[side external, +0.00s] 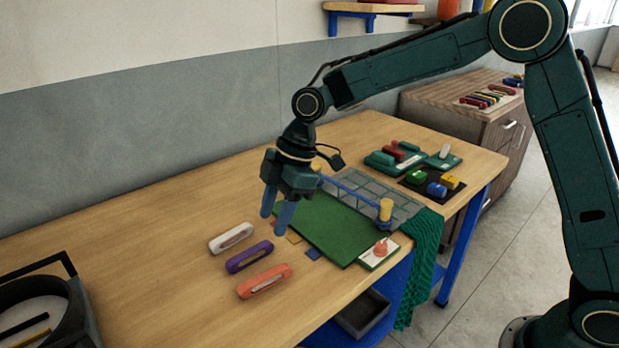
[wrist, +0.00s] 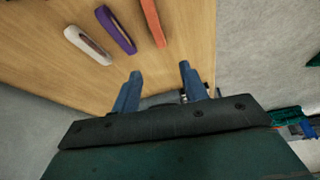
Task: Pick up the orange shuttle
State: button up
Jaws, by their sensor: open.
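The orange shuttle (side external: 264,281) lies flat on the wooden table, nearest the front edge in a row of three shuttles. In the wrist view the orange shuttle (wrist: 153,22) is cut off by the top edge. The purple shuttle (side external: 249,257) lies beside it, and the white shuttle (side external: 231,238) lies beyond the purple one. Both also show in the wrist view, purple (wrist: 116,30) and white (wrist: 88,45). My gripper (side external: 276,216) is open and empty, its blue fingers pointing down above the table near the green mat's left end. The fingers (wrist: 158,92) are apart from all three shuttles.
A green mat (side external: 318,228) with a grey grid and blue bar lies right of my gripper. A small card with an orange piece (side external: 379,253) sits at its front corner. Green netting (side external: 424,260) hangs over the table edge. A black round container (side external: 40,300) stands at lower left.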

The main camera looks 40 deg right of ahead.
jog(key=shift+w+a+f+n, duration=0.4)
jog(key=shift+a+f, duration=0.15)
jog(key=shift+f, duration=0.25)
send_over(249, 283)
jog(key=d, duration=0.2)
jog(key=shift+s+d+f, duration=0.1)
jog(key=shift+f, duration=3.9)
jog(key=shift+f, duration=0.1)
jog(key=shift+x, duration=2.5)
jog(key=shift+s, duration=0.1)
jog(key=shift+c, duration=0.2)
grip_shut()
